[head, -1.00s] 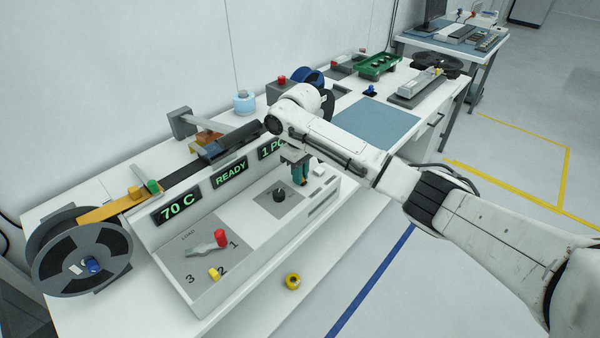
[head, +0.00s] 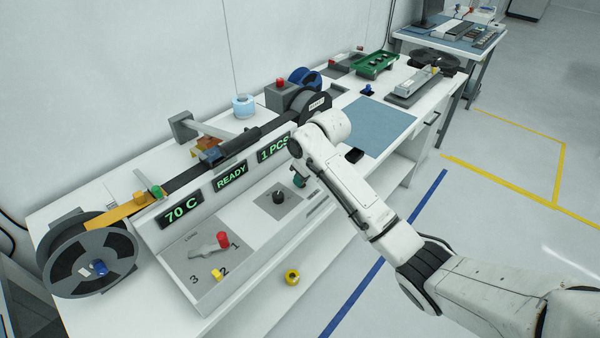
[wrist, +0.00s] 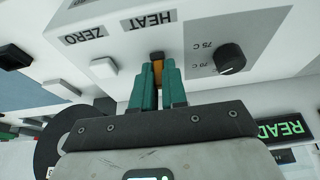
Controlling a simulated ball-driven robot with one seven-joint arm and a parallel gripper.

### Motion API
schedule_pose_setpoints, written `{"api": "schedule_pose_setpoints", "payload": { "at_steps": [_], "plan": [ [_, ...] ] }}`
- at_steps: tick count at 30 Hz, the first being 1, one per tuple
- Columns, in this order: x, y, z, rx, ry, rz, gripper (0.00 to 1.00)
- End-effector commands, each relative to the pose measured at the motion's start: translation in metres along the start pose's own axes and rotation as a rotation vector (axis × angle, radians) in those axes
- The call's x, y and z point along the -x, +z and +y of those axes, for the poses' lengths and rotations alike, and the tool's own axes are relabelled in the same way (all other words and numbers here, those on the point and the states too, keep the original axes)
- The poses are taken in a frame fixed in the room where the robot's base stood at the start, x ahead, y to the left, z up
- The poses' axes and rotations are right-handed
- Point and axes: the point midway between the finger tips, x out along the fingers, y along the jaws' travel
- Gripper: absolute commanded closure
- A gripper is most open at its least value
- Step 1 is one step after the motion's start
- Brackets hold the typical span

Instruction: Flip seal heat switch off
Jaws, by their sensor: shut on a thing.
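In the wrist view, which looks upside down, the seal heat switch (wrist: 157,58) is a small orange-brown lever by the HEAT label (wrist: 150,20) on the white panel. My gripper (wrist: 157,72) has teal fingers, shut on the lever from both sides. The fingers hide most of the lever, so I cannot tell its tilt. In the head view my gripper (head: 299,180) is at the right end of the white machine (head: 240,255), and the arm hides the switch.
A black knob (wrist: 230,58) beside the switch has 70 C and 75 C marks; it also shows in the head view (head: 279,197). Displays (head: 231,177) read 70 C, READY and 1 PCS. A yellow tape roll (head: 292,277) lies in front.

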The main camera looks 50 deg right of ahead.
Motion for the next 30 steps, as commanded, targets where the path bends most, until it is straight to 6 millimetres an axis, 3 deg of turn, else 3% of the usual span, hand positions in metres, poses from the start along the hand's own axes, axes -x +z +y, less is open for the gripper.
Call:
{"api": "schedule_pose_setpoints", "payload": {
  "at_steps": [15, 30],
  "plan": [
    [0.000, 0.016, 0.000, -0.002, 0.001, 0.403, 1.00],
    [0.003, 0.018, 0.001, 0.000, 0.001, 0.520, 1.00]
  ]
}}
